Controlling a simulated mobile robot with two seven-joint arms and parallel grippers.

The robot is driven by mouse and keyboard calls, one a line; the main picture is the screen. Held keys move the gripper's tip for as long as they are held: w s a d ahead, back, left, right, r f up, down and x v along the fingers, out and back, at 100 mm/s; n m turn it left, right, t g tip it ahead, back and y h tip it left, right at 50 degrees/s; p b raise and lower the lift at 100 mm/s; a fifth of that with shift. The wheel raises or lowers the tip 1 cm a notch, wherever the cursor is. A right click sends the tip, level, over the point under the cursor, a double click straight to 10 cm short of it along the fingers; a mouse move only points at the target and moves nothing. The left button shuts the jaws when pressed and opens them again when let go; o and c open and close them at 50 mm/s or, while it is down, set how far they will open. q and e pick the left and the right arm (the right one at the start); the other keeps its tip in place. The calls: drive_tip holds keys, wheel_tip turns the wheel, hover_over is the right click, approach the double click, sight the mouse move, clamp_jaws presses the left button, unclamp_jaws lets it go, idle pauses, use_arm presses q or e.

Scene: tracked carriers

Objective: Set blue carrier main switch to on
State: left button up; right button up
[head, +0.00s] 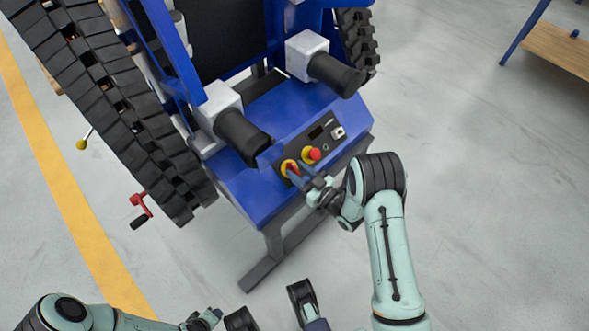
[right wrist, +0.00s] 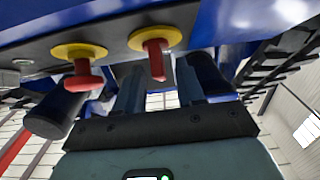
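The blue carrier (head: 262,190) stands at top centre in the head view, with a dark control panel on its sloping blue end. The main switch (head: 289,168) is a red handle on a yellow disc at the panel's left end; it also shows in the right wrist view (right wrist: 155,58). My right gripper (head: 300,178) is at the switch, partly covering it. In the right wrist view its two fingers (right wrist: 160,88) are apart, with the red handle showing between them; contact cannot be told.
A red mushroom button (head: 313,154) on a yellow disc sits right beside the switch. Two black cylinders (head: 243,136) jut out above the panel. A black track (head: 110,90) and a red crank (head: 141,207) are on the left.

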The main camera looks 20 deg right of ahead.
use_arm(q)
drive_tip(key=shift+s+f, duration=0.35)
use_arm(e)
drive_tip(key=shift+x, duration=0.9)
clamp_jaws()
